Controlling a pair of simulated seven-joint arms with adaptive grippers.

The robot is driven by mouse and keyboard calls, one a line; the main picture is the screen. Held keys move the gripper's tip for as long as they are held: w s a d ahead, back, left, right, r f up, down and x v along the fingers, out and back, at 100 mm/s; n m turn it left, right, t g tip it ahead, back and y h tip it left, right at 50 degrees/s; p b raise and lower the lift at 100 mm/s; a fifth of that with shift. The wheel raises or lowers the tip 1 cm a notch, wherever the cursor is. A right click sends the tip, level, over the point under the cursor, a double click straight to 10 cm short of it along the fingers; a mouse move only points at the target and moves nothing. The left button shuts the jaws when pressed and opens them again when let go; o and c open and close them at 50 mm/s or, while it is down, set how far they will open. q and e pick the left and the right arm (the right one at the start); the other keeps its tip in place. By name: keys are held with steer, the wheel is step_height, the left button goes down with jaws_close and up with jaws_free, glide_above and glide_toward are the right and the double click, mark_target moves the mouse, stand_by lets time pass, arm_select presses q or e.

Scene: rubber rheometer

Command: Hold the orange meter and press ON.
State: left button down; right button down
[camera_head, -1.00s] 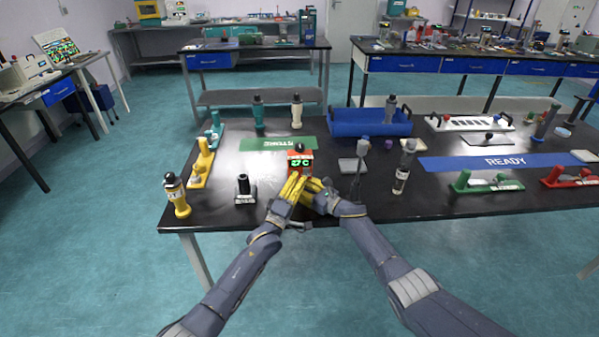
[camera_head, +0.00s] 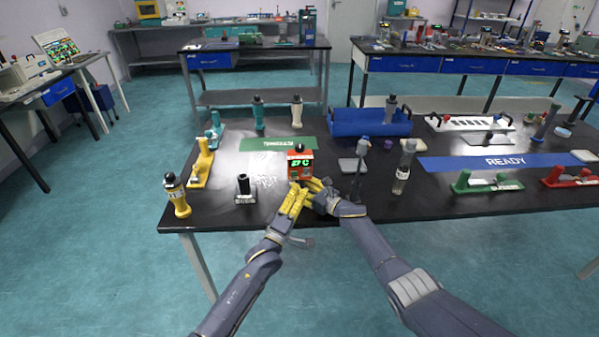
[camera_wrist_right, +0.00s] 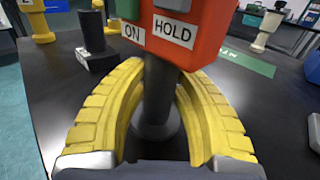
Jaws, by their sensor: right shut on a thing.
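The orange meter (camera_head: 300,163) stands upright near the table's front edge, with green characters on its display. In the right wrist view the meter (camera_wrist_right: 190,35) shows its ON and HOLD labels and sits on top of a dark post (camera_wrist_right: 158,100). My right gripper (camera_head: 318,187) is shut on this post, below the meter's body; its yellow fingers (camera_wrist_right: 160,115) curve around both sides. My left gripper (camera_head: 296,195) is just in front of and below the meter, close beside the right one. Its finger gap is too small to read. The left gripper does not show in the wrist view.
A black fixture (camera_head: 245,188) and a yellow bottle (camera_head: 176,195) stand to the left. A green mat (camera_head: 268,144) lies behind the meter. A blue tray (camera_head: 370,124) is at the back.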

steer(key=c, duration=1)
jaws_free()
